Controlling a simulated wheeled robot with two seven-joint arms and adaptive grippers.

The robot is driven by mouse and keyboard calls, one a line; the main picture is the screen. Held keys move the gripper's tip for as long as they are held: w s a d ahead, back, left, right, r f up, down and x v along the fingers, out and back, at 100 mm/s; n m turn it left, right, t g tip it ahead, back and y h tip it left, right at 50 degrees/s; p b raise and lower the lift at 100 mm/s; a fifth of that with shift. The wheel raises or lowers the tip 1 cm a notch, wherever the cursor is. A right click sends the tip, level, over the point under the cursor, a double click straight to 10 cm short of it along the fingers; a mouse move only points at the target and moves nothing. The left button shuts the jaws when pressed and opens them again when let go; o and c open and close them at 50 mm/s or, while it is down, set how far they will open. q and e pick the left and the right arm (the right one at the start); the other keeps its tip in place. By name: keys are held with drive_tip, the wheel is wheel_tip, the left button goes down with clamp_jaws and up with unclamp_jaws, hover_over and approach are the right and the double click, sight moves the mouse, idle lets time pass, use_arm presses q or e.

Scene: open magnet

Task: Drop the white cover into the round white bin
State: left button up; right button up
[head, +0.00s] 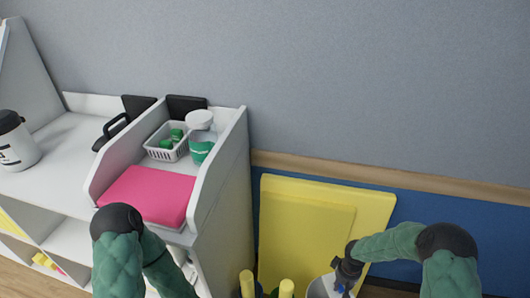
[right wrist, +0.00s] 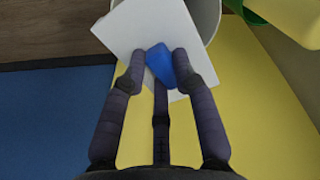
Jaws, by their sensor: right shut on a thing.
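The white cover (right wrist: 152,28) is a flat square plate with a blue knob (right wrist: 160,65), seen in the right wrist view. My right gripper (right wrist: 160,72) has its dark fingers closed around the knob. The round white bin (right wrist: 208,14) shows partly behind and beyond the cover in that view, its rim partly hidden by the plate. In the head view my right gripper (head: 345,270) is at the bottom, beside the bin (head: 316,288), which the frame edge cuts off. My left arm enters at lower left, but its gripper does not show.
A yellow panel (head: 290,220) leans on the blue wall strip behind the bin. Yellow posts (head: 247,284) stand left of the bin. A white shelf unit (head: 235,190) at left holds a pink block (head: 148,194), a basket (head: 167,142) and a jar (head: 201,140).

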drive_tip(key=shift+w+d+f, duration=0.15)
drive_tip(key=shift+d+f, duration=0.1)
drive_tip(key=shift+f, duration=0.05)
wheel_tip(320, 180, down, 6)
drive_tip(key=b, duration=0.4)
drive_tip(key=shift+r, duration=0.2)
drive_tip(key=o, duration=1)
drive_tip(key=shift+r, duration=0.15)
wheel_tip(320, 180, up, 12)
drive_tip(key=shift+f, duration=0.15)
